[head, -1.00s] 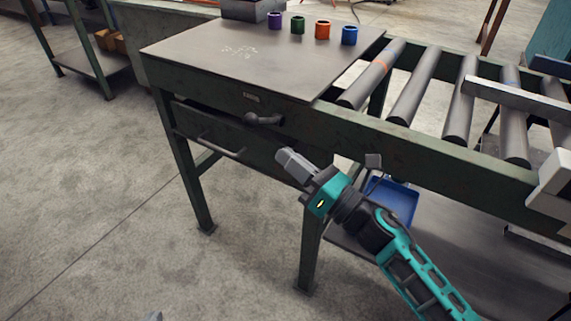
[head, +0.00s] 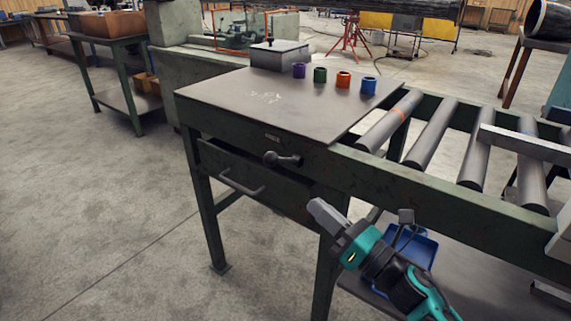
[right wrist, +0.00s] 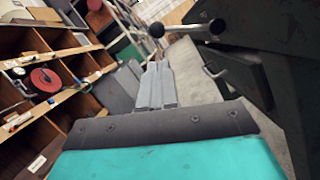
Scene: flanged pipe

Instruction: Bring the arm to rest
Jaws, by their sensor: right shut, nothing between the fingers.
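My right gripper (head: 324,213) is in front of the green workbench, below its tabletop and near its front leg. Its fingers are shut with nothing between them, and they point up and left. In the right wrist view the shut fingers (right wrist: 156,85) show in the middle, apart from the dark lever handle (right wrist: 185,29) at the upper right. In the head view that lever handle (head: 283,159) is on the bench front, above and left of the gripper. My left gripper is not in view.
The bench top (head: 225,98) carries purple, green, orange and blue rings and a grey box (head: 280,55). A drawer (head: 250,180) stands slightly open under it. A roller conveyor (head: 430,135) runs to the right. A blue bin (head: 415,248) sits on the lower shelf.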

